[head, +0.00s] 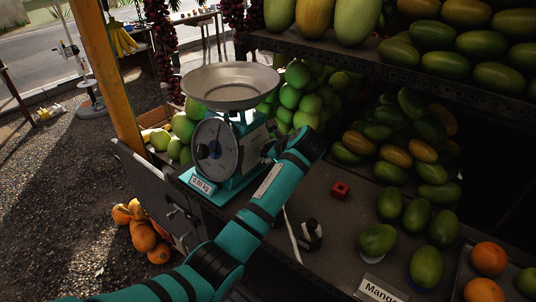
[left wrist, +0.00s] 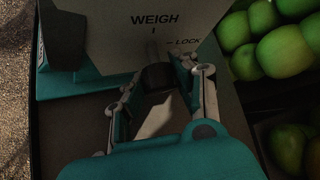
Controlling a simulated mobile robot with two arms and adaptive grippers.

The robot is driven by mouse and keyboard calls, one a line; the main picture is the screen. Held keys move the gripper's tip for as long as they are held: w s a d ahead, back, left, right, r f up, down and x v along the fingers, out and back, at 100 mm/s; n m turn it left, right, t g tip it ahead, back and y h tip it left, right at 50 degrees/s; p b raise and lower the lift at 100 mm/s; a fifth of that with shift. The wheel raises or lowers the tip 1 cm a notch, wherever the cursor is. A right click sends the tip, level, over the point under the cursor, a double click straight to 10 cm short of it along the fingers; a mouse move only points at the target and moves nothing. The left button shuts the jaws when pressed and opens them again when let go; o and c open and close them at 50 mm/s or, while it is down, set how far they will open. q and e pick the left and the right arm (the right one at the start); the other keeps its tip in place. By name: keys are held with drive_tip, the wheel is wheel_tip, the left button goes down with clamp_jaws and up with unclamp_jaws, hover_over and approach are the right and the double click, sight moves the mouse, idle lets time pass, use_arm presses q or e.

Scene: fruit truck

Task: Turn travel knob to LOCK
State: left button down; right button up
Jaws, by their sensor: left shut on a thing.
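A teal scale (head: 236,165) with a round dial and a metal pan (head: 231,86) stands at the left end of the counter. The left wrist view shows its pale side panel (left wrist: 110,20), marked WEIGH with a tick below and LOCK to the right. The dark travel knob (left wrist: 157,76) sits below WEIGH. My left gripper (left wrist: 158,78) is shut on the knob, with a finger on each side. Which mark the knob points to is not clear. In the head view my left arm hides the knob and most of the gripper (head: 270,148). My right gripper is not in view.
Green fruit lies behind the scale and shows in the left wrist view (left wrist: 285,45). A small red block (head: 340,190) and a black-and-white item (head: 309,234) lie on the counter right of my arm. Mangoes (head: 417,216) fill the right side. A shelf overhangs the back.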

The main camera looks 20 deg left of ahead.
use_arm(q)
drive_tip(key=m+g+y, duration=0.1)
drive_tip(key=m+g, duration=0.1)
drive_tip(key=g, duration=0.2)
drive_tip(key=shift+m, duration=0.3)
drive_tip(key=shift+g+y, duration=0.3)
drive_tip(key=shift+f, duration=0.1)
drive_tip(key=c, duration=1)
unclamp_jaws()
drive_tip(key=shift+d+r, duration=0.15)
drive_tip(key=shift+r, duration=0.05)
drive_tip(key=v, duration=1.1)
drive_tip(key=shift+d+r, duration=0.25)
